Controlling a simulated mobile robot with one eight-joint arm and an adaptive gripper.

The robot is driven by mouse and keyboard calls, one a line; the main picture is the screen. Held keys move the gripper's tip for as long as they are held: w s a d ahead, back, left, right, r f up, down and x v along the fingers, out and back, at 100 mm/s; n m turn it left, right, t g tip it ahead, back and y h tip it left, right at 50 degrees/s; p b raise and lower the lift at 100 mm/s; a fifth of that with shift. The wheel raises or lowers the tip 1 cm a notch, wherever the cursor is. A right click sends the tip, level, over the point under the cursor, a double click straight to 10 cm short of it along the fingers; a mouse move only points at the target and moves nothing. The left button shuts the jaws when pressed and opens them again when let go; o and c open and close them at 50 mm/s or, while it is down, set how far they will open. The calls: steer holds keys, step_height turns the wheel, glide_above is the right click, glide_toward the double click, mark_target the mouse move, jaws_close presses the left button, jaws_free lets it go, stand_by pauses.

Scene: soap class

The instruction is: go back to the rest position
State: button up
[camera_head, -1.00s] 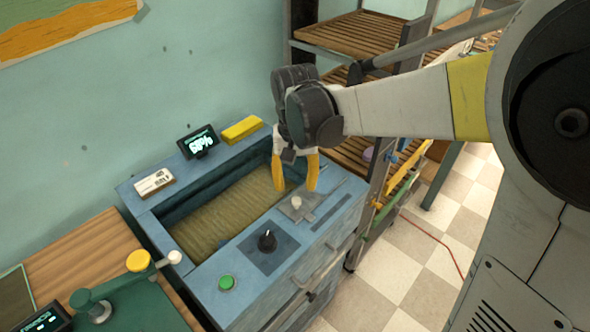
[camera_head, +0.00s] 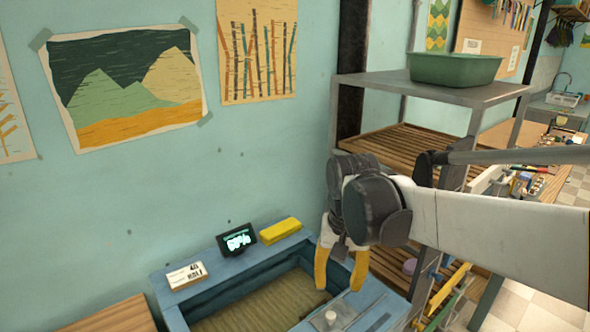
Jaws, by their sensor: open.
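My gripper (camera_head: 340,270) has two yellow fingers that point down and stand apart, with nothing between them. It hangs over the right rear side of a blue workstation (camera_head: 172,312) with a recessed basin. The basin's yellowish-brown, ridged floor (camera_head: 262,304) shows in part. My arm reaches in from the right edge of the view. The front of the workstation lies below the picture's edge.
A small dark display (camera_head: 237,241), a yellow block (camera_head: 280,230) and a white label card (camera_head: 187,275) sit on the workstation's back rim. A slatted shelf rack (camera_head: 435,92) with a green tub (camera_head: 455,69) stands right behind my arm.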

steer(key=s+d+n+t, duration=0.1)
steer(key=s+d+t, duration=0.5)
steer(key=s, duration=0.6)
steer(key=shift+s+d+r+n+t, duration=0.15)
steer(key=shift+s+d+n+t, duration=0.15)
steer(key=shift+d, duration=0.8)
